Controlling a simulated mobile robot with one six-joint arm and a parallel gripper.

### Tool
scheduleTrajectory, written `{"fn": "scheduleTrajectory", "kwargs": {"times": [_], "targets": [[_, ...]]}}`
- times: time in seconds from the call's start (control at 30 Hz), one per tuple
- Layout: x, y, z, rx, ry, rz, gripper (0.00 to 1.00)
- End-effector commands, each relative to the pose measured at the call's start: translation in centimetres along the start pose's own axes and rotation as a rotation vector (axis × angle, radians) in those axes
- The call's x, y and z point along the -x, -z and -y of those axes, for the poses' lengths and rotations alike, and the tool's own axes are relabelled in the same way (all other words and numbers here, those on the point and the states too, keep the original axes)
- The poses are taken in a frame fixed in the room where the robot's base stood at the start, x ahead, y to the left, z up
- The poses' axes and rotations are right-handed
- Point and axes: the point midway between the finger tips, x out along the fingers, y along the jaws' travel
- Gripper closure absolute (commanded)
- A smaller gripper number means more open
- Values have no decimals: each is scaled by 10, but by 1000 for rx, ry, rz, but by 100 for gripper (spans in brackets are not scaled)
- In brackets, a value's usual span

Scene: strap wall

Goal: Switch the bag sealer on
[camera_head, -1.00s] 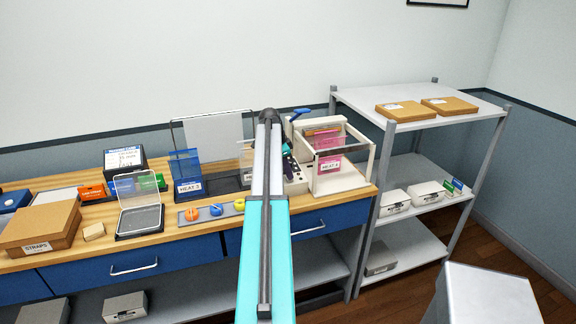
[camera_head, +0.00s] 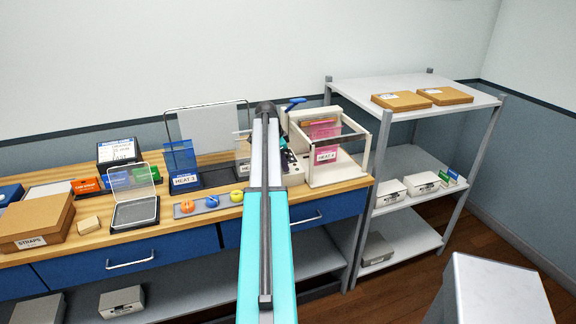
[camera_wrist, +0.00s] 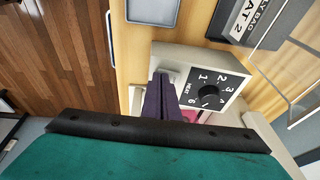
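The bag sealer is a cream machine (camera_head: 343,176) at the right end of the wooden bench, with a clear cover frame and a pink bag marked HEAT inside. A blue handle (camera_head: 293,102) stands up at its back left. In the wrist view its pale control panel (camera_wrist: 190,58) has a black HEAT dial (camera_wrist: 209,97) with numbers around it. My gripper (camera_wrist: 163,80) has dark purple fingers, close together with nothing seen between them. The fingertips are over the panel, left of the dial, and cover part of it. Whether they touch it is unclear. My arm partly hides this area in the head view.
A metal shelf (camera_head: 420,94) is close on the right. A grey box-like block (camera_head: 500,285) stands in front.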

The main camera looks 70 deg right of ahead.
Motion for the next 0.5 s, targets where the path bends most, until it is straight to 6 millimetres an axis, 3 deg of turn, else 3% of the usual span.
{"fn": "scheduleTrajectory", "kwargs": {"times": [0.5], "targets": [[0, -2, 9, 4, -4, -8, 100]]}}
